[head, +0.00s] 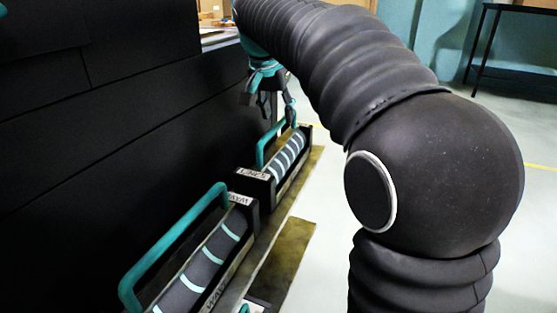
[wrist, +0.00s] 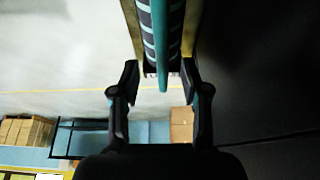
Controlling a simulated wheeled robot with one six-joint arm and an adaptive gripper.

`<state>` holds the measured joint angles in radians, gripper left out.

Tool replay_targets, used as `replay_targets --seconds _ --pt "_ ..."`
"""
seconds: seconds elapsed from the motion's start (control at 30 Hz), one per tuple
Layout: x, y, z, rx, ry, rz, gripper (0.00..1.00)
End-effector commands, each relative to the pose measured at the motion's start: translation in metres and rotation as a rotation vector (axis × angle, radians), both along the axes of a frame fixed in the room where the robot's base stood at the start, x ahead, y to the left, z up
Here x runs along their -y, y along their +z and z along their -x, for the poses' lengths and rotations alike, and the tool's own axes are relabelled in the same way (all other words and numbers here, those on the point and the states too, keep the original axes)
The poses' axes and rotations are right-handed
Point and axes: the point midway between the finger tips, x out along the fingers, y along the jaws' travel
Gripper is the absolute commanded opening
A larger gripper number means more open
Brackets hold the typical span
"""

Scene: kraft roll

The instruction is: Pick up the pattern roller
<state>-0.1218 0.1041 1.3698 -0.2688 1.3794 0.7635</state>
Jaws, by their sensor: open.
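Two striped pattern rollers with teal handles lie in a row of dark holders along the black wall in the head view. The near one (head: 207,262) has a label that seems to read WAVY. The far one (head: 285,157) has a label that seems to read LINES. My gripper (head: 279,110) is open, pointing down above the far roller's far end, near its teal handle (head: 264,148). In the wrist view, the striped roller (wrist: 148,35) and its teal handle (wrist: 163,45) run up between my open fingers (wrist: 160,72). No finger visibly grips the handle.
The black panelled wall (head: 100,130) stands close on the left of the rollers. A brown strip (head: 285,260) lies beside the holders. The pale floor on the right is open. A dark table (head: 515,40) stands far back, and cardboard boxes (wrist: 25,132) show in the wrist view.

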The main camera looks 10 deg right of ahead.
Motion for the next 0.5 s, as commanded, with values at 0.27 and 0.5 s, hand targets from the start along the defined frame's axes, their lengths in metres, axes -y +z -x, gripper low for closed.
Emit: replay_targets --seconds 0.27,0.5 --pt "0.004 -0.038 -0.01 -0.003 0.0 0.001 0.45" --pt "0.006 -0.046 -0.014 0.0 0.001 0.0 0.45"
